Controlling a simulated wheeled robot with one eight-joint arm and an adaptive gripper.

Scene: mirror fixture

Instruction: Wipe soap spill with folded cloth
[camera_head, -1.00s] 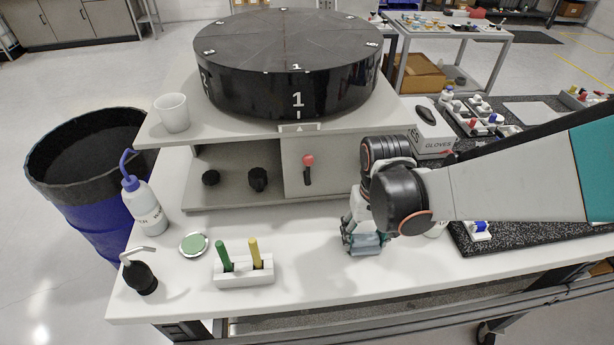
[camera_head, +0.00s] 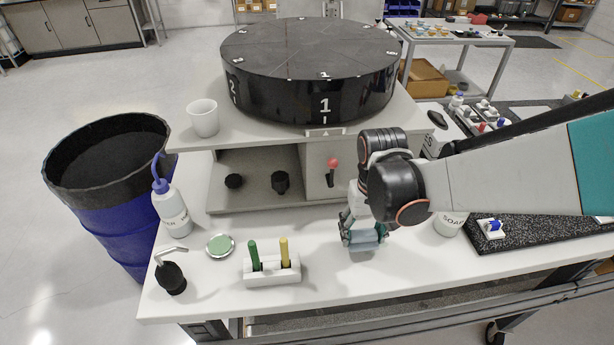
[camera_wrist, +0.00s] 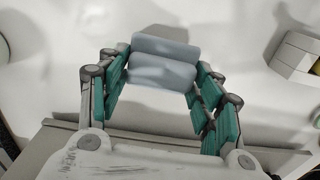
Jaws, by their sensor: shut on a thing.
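My gripper (camera_head: 363,236) is shut on the folded cloth (camera_head: 366,244), a light blue-grey pad, low over the white bench top (camera_head: 330,275), in front of the cabinet under the turntable. In the wrist view the cloth (camera_wrist: 165,60) sits between the green-padded fingers of my gripper (camera_wrist: 163,78), at or just above the white surface. I cannot tell whether it touches. Faint pale and dark patches show around the cloth there; I cannot tell spill from shadow.
A white rack (camera_head: 272,270) with green and yellow handles stands left of my gripper. Further left are a round green-topped dish (camera_head: 220,246), a black pump bottle (camera_head: 171,278) and a wash bottle (camera_head: 172,210). The black turntable (camera_head: 310,85) is behind. Bench between rack and gripper is clear.

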